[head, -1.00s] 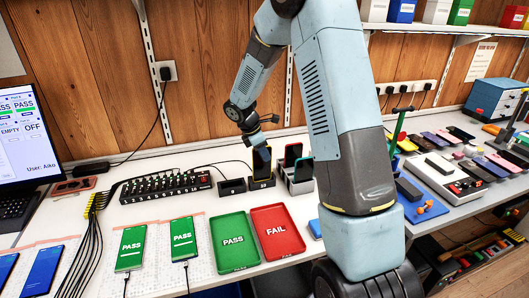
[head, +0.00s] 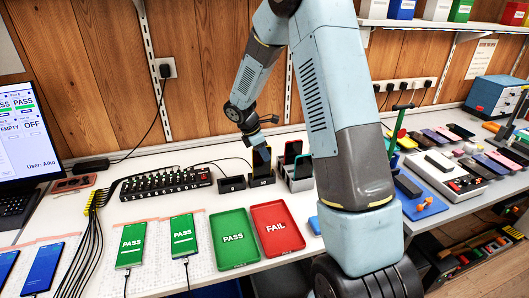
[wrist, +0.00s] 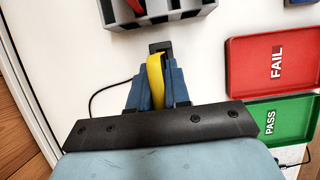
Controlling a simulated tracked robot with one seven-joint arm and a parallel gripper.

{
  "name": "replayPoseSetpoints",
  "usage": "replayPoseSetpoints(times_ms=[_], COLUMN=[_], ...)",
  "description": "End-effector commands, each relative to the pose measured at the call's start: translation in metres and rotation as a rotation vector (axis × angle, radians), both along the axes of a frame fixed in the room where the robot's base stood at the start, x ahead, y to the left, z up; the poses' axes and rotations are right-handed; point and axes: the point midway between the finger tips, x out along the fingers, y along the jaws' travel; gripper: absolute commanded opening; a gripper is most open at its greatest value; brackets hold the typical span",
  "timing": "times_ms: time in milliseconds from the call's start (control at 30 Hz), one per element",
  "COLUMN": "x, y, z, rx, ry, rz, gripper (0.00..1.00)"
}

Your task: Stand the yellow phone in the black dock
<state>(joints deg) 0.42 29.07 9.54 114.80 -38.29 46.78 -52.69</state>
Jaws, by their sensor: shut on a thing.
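The yellow phone (wrist: 155,78) is edge-on between the two blue fingers of my gripper (wrist: 158,100) in the wrist view. My gripper (head: 261,151) is shut on it. In the head view the phone is mostly hidden by my gripper. A black dock (head: 262,183) stands directly below my gripper, and its dark end (wrist: 160,46) shows at the phone's far end in the wrist view. The phone is upright at the dock; I cannot tell whether it is seated.
Another small black dock (head: 232,184) stands just left, empty. A grey stand (head: 298,182) with phones is close on the right. The green PASS tray (head: 234,238) and red FAIL tray (head: 277,230) lie in front. A black numbered hub (head: 165,184) is further left.

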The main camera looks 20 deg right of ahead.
Motion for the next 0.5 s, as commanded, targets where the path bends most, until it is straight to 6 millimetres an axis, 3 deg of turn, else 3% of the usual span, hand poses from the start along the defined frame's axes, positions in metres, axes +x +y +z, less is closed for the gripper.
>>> replayPoseSetpoints(times_ms=[433, 467, 500], x=[0.0, 0.0, 0.0], y=[0.0005, 0.0006, 0.0006], z=[-0.0046, -0.0047, -0.0047], rx=[0.0, 0.0, 0.0], ry=[-0.001, -0.001, -0.001], rz=[0.0, 0.0, 0.0], gripper=[0.0, 0.2, 0.24])
